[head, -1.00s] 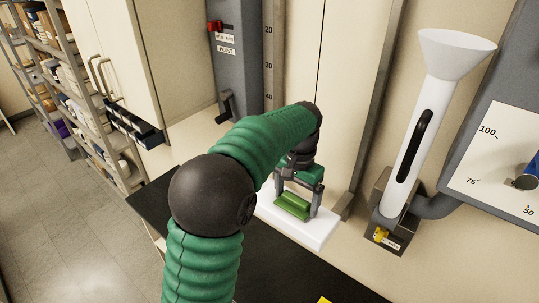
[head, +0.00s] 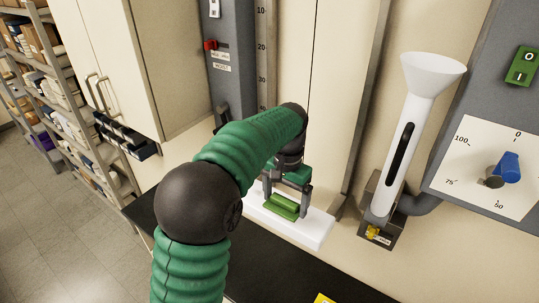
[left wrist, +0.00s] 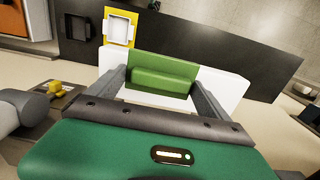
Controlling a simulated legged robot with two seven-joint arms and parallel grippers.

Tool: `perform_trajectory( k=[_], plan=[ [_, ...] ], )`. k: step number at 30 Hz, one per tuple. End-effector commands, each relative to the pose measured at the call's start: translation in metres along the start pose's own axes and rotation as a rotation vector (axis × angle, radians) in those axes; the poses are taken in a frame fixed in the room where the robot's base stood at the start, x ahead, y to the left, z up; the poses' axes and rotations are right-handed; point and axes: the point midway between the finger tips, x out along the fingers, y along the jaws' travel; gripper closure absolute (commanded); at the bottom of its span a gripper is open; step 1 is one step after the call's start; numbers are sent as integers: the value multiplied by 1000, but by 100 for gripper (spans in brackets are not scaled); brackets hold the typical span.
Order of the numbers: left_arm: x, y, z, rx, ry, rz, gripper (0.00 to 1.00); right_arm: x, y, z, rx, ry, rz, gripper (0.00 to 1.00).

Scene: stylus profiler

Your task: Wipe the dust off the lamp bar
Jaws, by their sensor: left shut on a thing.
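My left gripper (head: 287,199) is shut on a green pad with a raised grip (head: 282,207). The same pad shows between the two fingers in the left wrist view (left wrist: 163,72). The pad is over the white bar (head: 316,233), which looks like the lamp bar and lies along the wall side of the black bench. The white bar also shows behind the pad in the left wrist view (left wrist: 228,88). I cannot tell whether the pad touches it. No dust can be made out at this size. My right gripper is out of view.
A white funnel tube (head: 408,135) stands right of the bar, beside a grey panel with a blue-knobbed dial (head: 507,168).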

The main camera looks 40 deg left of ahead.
Motion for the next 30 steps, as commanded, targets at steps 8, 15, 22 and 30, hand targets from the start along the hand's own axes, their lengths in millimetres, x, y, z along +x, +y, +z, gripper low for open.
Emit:
perform_trajectory(
  k=[8,15,22,30],
  plan=[
    [-29,5,3,1,5,-1,48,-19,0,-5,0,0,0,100],
    [-36,8,3,1,2,-1,48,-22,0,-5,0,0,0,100],
    [-35,7,2,1,1,-1,48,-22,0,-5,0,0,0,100],
    [-35,6,3,0,3,0,48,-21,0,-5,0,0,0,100]
  ],
)
